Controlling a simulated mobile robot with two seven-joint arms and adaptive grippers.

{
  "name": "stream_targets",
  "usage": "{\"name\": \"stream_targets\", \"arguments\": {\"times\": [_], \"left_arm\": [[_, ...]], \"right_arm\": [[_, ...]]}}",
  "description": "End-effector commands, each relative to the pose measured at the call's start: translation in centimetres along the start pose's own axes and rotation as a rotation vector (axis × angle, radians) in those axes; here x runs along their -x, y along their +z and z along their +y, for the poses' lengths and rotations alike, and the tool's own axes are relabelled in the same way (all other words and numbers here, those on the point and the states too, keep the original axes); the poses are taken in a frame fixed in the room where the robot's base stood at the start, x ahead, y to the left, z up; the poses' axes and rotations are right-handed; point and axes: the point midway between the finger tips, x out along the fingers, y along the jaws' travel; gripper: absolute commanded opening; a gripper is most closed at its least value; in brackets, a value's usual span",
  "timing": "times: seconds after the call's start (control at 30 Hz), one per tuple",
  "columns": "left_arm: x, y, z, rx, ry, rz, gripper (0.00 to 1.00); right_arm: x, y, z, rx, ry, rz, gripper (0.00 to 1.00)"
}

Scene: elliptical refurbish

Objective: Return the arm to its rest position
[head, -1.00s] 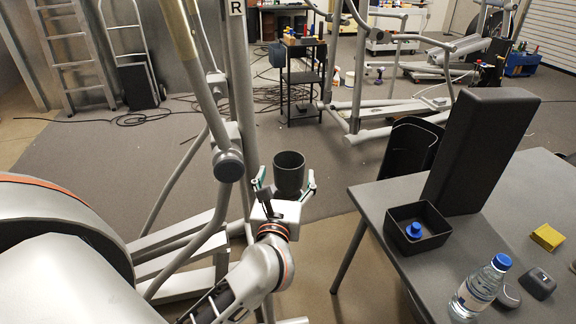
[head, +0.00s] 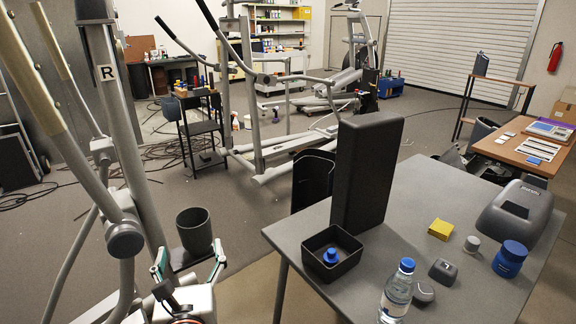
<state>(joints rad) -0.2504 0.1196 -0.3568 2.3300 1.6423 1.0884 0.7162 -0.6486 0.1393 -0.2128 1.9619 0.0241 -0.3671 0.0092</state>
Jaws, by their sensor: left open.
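My left gripper (head: 189,254) is low at the left of the head view, with its two green-edged fingers spread apart and nothing held. A dark cup-shaped holder (head: 195,231) stands just beyond the fingertips, by the elliptical machine. Whether the fingers touch it cannot be told. The elliptical's grey upright (head: 118,120), marked R, rises left of the gripper. Most of my left arm is out of the frame. My right gripper does not show.
A grey table (head: 420,215) on the right holds a black bin (head: 349,262) with a blue-capped item, a tall black pad (head: 367,175), a water bottle (head: 397,292) and a yellow sponge (head: 441,229). Another elliptical (head: 300,145) stands behind. Cables lie on the floor.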

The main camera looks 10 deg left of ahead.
Motion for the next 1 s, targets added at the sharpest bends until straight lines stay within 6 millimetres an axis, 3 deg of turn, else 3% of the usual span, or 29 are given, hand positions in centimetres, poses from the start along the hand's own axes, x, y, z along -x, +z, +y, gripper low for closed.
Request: {"name": "stream_targets", "arguments": {"times": [0.1, 0.17, 0.33, 0.47, 0.57, 0.7, 0.8, 0.9, 0.97, 1.0], "left_arm": [[0.0, 0.1, 0.0, -0.021, 0.000, -0.010, 0.74], [0.2, 0.6, 0.1, -0.132, -0.001, -0.062, 0.74], [1.9, 2.1, -1.7, -0.666, -0.032, -0.288, 0.74], [4.5, 0.3, -5.5, -1.185, -0.100, -0.473, 0.74], [6.9, -3.7, -8.4, -1.595, -0.186, -0.609, 0.74], [10.6, -12.2, -10.7, -2.143, -0.356, -0.797, 0.74], [13.1, -18.5, -10.3, -2.469, -0.496, -0.921, 0.74], [15.2, -24.1, -8.7, -2.731, -0.640, -1.035, 0.74], [16.2, -26.7, -7.4, -2.854, -0.720, -1.094, 0.74], [16.8, -28.2, -6.5, 2.770, 0.729, 1.070, 0.74]], "right_arm": [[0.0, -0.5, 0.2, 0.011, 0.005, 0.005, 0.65], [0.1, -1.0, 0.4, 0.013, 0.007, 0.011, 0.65], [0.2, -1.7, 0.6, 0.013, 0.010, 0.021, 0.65], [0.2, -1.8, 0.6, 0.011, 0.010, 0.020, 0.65], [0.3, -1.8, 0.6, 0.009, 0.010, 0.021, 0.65], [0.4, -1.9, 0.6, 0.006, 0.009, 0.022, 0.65], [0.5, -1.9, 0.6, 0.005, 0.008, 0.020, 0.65], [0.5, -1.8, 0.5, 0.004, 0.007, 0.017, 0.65], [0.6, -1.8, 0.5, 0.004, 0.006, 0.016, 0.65], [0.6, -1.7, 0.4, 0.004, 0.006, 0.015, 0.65]]}}
